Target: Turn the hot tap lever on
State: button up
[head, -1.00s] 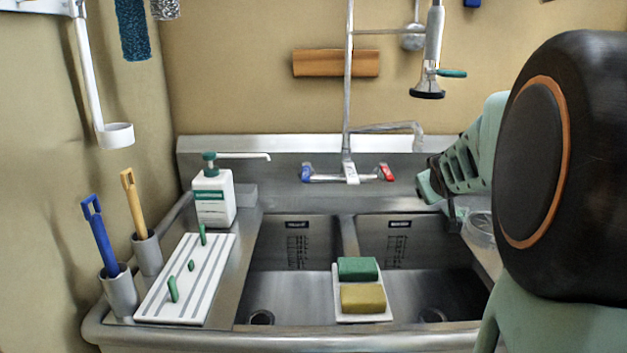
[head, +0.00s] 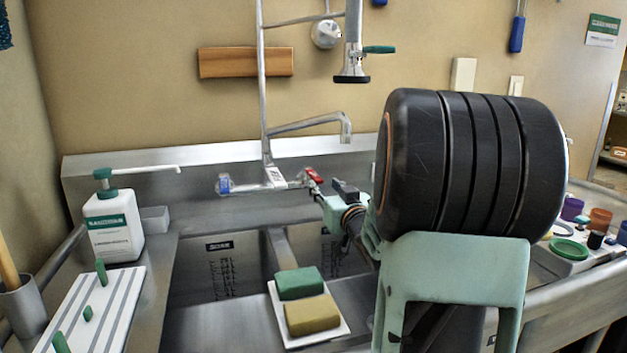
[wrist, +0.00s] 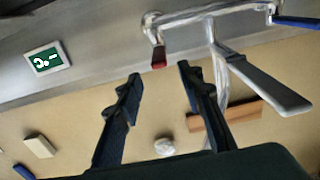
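The wall tap has a red lever (head: 314,175) on its right end, taken as the hot one, and a blue lever (head: 223,184) on its left. In the wrist view, which looks upside down, the red lever (wrist: 158,58) lies just beyond my fingertips, between their lines, and the blue lever (wrist: 297,22) is far right. My gripper (wrist: 160,73) is open, with two dark fingers apart and nothing between them. In the head view my arm's end is just right of the red lever; the fingers are hard to make out, and contact is not visible.
The tap's spout (head: 310,124) arches above the levers; it appears right of my fingers in the wrist view. A spray head (head: 352,65) hangs above. A soap bottle (head: 112,225) stands left, and sponges (head: 300,284) lie on a white tray over the sink.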

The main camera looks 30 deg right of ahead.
aim_at(316, 176)
jog(key=x, duration=0.8)
jog(key=shift+w+b, duration=0.2)
jog(key=shift+b, duration=0.15)
jog(key=shift+d, duration=0.1)
grip_shut()
